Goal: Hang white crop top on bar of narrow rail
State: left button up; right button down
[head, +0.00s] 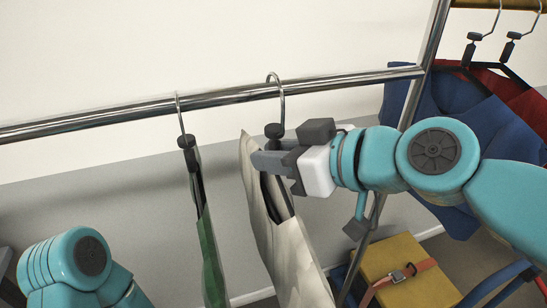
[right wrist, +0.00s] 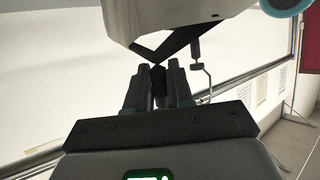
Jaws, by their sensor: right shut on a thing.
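The white crop top (head: 283,248) hangs on a dark hanger with a metal hook (head: 282,100). My right gripper (head: 262,160) is shut on the hanger's dark neck, just below the hook. In the right wrist view the neck (right wrist: 158,78) sits between the fingers of my right gripper (right wrist: 159,88), with the white top (right wrist: 185,18) above. The chrome bar (head: 225,96) of the rail crosses the head view. The hook's curve shows at the bar, its top above it; I cannot tell whether it rests there. My left gripper is out of view.
A green garment (head: 210,260) hangs on the bar left of the white top. Blue (head: 445,125) and red (head: 525,98) garments hang at the right behind my right arm. A yellow box (head: 395,265) with a strap is at lower right. The bar's far left is clear.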

jog(key=shift+d+r, duration=0.1)
jog(key=shift+d, duration=0.1)
jog(key=shift+s+r, duration=0.1)
jog(key=shift+r, duration=0.05)
jog(key=shift+a, duration=0.2)
jog(key=shift+w+a, duration=0.15)
jog(key=shift+w, duration=0.2)
jog(key=shift+w+p, duration=0.35)
jog(key=shift+w, duration=0.25)
jog(key=shift+w+a, duration=0.15)
jog(key=shift+w, duration=0.05)
jog(key=shift+w+a, duration=0.1)
jog(key=shift+w, duration=0.15)
jog(key=shift+w+a+p, duration=0.1)
jog(key=shift+w+p, duration=0.3)
jog(key=shift+w, duration=0.25)
jog(key=shift+w+a+p, duration=0.25)
jog(key=shift+w+p, duration=0.05)
jog(key=shift+w, duration=0.2)
jog(key=shift+w+a, duration=0.15)
jog(key=shift+w, duration=0.6)
jog(key=shift+s+f+b, duration=0.15)
jog(key=shift+f+b, duration=0.35)
jog(key=shift+f, duration=0.2)
jog(key=shift+f+b, duration=0.7)
jog(key=shift+b, duration=0.1)
